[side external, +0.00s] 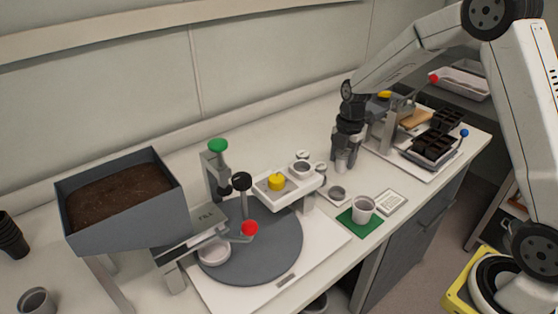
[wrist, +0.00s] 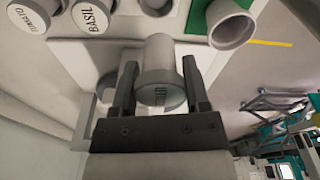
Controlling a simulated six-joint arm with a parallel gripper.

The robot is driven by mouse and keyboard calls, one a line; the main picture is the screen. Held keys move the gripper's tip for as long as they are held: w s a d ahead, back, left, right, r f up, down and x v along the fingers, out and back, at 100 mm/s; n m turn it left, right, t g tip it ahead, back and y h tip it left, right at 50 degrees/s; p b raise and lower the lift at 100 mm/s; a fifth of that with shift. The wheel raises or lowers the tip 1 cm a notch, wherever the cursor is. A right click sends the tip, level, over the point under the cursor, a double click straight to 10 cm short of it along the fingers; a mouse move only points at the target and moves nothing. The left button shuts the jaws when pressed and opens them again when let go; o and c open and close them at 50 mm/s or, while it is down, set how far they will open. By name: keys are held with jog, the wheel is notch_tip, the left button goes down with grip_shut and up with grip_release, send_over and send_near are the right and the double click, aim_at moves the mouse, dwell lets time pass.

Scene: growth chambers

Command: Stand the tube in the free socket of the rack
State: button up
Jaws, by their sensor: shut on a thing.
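The tube is a pale grey cylinder (wrist: 158,52) with a wider rim carrying dark lettering, between the two fingers of my gripper (wrist: 160,85) in the wrist view. In the side view my gripper (side external: 345,150) points down over the counter, and the tube (side external: 342,163) shows below its fingers. I cannot tell whether its lower end touches the counter. A raised white holder (side external: 288,188) with a yellow knob (side external: 276,182) and a round cup (side external: 301,169) stands left of my gripper. I cannot tell whether it is the rack, and no free socket shows clearly.
Lidded jars marked TOMATO (wrist: 26,16) and BASIL (wrist: 92,15) stand close by. A pale cup (side external: 363,207) stands on a green mat (side external: 349,221), with a small dish (side external: 337,191) near it. A grey turntable (side external: 275,250) and soil hopper (side external: 125,210) are left; seedling trays (side external: 434,147) are right.

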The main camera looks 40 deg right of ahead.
jog(key=shift+w+d+f, duration=0.1)
jog(key=shift+d+f, duration=0.15)
jog(key=shift+f, duration=0.2)
jog(key=shift+f, duration=0.25)
jog(key=shift+f, duration=2.9)
jog(key=shift+f, duration=1)
jog(key=o, duration=1.3)
jog(key=shift+r, duration=0.15)
jog(key=shift+r, duration=4.15)
